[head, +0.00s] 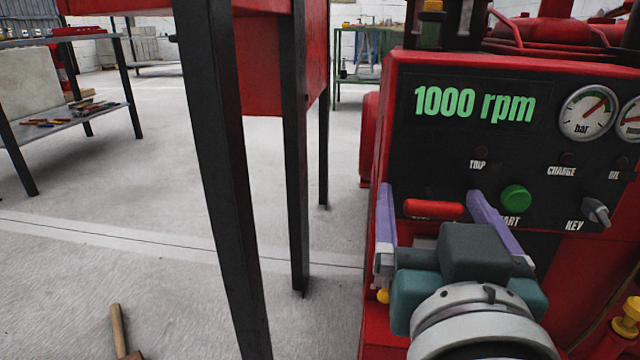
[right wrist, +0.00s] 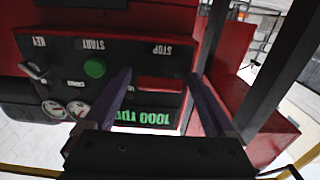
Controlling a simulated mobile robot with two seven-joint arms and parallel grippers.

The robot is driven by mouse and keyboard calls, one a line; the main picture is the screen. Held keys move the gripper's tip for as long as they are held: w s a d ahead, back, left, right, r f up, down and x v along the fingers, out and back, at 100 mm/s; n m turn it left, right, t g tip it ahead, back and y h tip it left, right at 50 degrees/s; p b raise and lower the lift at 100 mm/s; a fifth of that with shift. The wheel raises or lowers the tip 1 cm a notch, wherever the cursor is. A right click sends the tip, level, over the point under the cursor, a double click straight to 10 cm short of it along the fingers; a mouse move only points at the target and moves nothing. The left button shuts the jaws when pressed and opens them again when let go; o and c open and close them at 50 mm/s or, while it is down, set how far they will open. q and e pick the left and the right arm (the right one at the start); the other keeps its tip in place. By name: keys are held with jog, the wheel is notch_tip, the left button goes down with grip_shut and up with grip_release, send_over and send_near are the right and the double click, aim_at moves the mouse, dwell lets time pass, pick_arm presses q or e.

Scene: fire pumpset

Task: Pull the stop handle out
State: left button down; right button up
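The stop handle (head: 433,209) is a red horizontal bar on the black panel, left of the green START button (head: 516,198). In the right wrist view, the handle (right wrist: 160,83) appears under the upside-down word STOP. My right gripper (head: 430,191) is open in front of the panel, with one purple finger on each side of the handle. The right wrist view shows the fingers (right wrist: 160,76) with gaps between them and the handle's ends. How far the fingertips reach past the handle is unclear. Part of the STOP label is hidden in the head view. My left gripper is not in view.
A display (head: 475,103) reads 1000 rpm, beside a bar gauge (head: 587,112). A key switch (head: 596,211) sticks out at the right. A black-legged red stand (head: 270,60) is close on the left. A wooden-handled tool (head: 118,330) lies on the open floor.

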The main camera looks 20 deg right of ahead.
grip_shut()
dwell(0.5)
